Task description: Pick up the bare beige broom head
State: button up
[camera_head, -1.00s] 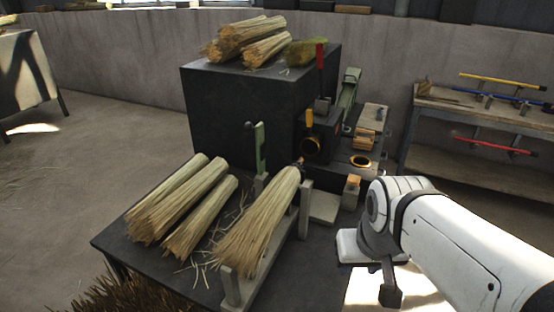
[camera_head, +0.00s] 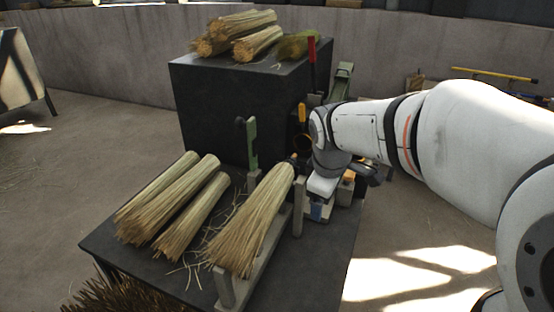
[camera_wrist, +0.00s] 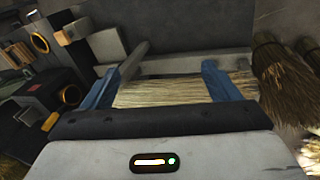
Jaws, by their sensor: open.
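The bare beige broom head (camera_head: 250,222) lies tilted in a grey cradle on the dark table, its narrow bound end up at the right and its fanned straw end toward me. My gripper (camera_head: 316,212) is just right of its upper end in the camera_head view, apart from it there. In the wrist view, pale straw (camera_wrist: 172,93) shows between the two blue fingers of my gripper (camera_wrist: 172,74), which are spread wide and hold nothing. My arm hides part of the machine behind.
Several loose straw bundles (camera_head: 170,200) lie left of the cradle (camera_head: 252,277). A green upright lever (camera_head: 251,145) stands behind it. More bundles (camera_head: 238,36) rest on the dark block (camera_head: 220,105). A red handle (camera_head: 312,62) rises beside the block.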

aim_at(274, 185)
jog(key=w+a+f+n, duration=0.4)
jog(key=w+n, duration=0.2)
jog(key=w, duration=0.1)
jog(key=w+a+f+n+b, duration=0.1)
jog(key=w+a+f+n, duration=0.3)
jog(key=w+n, duration=0.3)
jog(key=w+a+f+n+t+h+b, duration=0.1)
jog(key=w+a+f+n, duration=0.3)
jog(key=w, duration=0.4)
jog(key=shift+w+a+f+n, duration=0.2)
jog(key=shift+a+n, duration=0.1)
jog(key=shift+n, duration=0.3)
jog(key=shift+w+a+f+n, duration=0.1)
jog(key=shift+a+f+n, duration=0.15)
jog(key=shift+n, duration=0.35)
jog(key=shift+w+f, duration=0.2)
jog(key=shift+f, duration=0.05)
jog(key=x, duration=0.7)
jog(key=shift+w+d+r, duration=0.15)
jog(key=shift+w+d, duration=0.05)
jog(key=c, duration=0.9)
jog(key=shift+c, duration=0.3)
jog(key=shift+r, duration=0.1)
